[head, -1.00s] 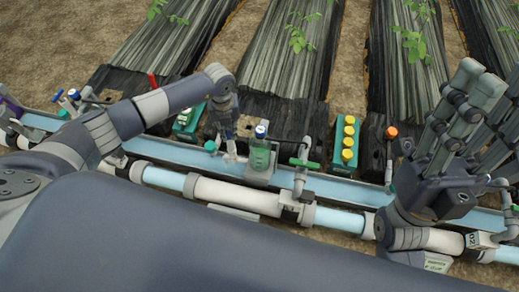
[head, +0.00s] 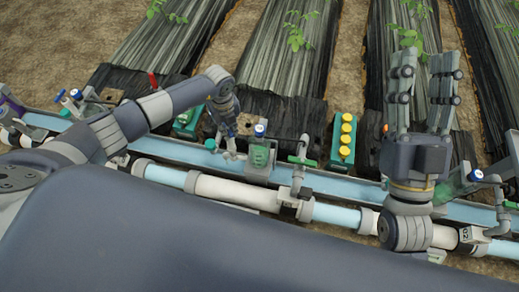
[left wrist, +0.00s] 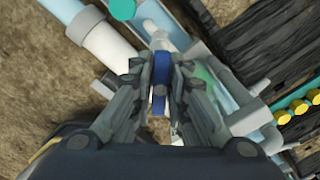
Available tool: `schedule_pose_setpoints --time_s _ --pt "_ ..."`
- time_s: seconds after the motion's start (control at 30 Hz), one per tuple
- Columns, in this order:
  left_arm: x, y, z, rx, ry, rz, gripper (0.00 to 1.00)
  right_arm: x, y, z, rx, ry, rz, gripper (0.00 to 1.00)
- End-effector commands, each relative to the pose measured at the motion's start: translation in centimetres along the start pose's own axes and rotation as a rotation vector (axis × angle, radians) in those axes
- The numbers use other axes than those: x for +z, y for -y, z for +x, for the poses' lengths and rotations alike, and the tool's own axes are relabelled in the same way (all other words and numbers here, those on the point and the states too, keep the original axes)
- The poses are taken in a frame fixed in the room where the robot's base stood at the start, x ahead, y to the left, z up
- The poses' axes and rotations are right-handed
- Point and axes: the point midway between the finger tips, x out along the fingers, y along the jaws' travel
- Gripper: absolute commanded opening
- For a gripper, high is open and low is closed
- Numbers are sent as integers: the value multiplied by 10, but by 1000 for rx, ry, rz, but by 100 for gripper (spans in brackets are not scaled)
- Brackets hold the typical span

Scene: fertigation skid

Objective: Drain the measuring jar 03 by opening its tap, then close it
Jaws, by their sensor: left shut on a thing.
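A clear measuring jar (head: 261,156) with green liquid and a blue cap stands on the rail at the centre of the head view; its number is not legible. My left gripper (head: 230,152) is just left of this jar, low by the pipework. In the left wrist view, my left gripper (left wrist: 160,88) is shut on a narrow blue tap handle (left wrist: 160,98). Part of the jar (left wrist: 232,92) shows right of the fingers there. The tap's body is mostly hidden. My right gripper (head: 426,78) is open and empty, fingers pointing up, at the right.
A green-handled valve (head: 303,161) stands right of the jar. A green block with yellow knobs (head: 347,140) is behind the rail. Another jar (head: 455,186) stands beside my right gripper. A white and light-blue pipe (head: 238,192) runs along the front.

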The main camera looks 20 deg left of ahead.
Motion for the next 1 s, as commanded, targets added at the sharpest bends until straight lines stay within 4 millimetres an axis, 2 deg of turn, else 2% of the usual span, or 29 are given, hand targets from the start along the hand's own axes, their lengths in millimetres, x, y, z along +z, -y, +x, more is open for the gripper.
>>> schedule_pose_setpoints --time_s 0.47,1.0 --pt "-1 -1 -1 2 -1 -159 0 55 -7 -8 14 297 -13 40" --pt "0 0 -1 1 0 -337 0 110 -16 -40 32 629 -22 40"
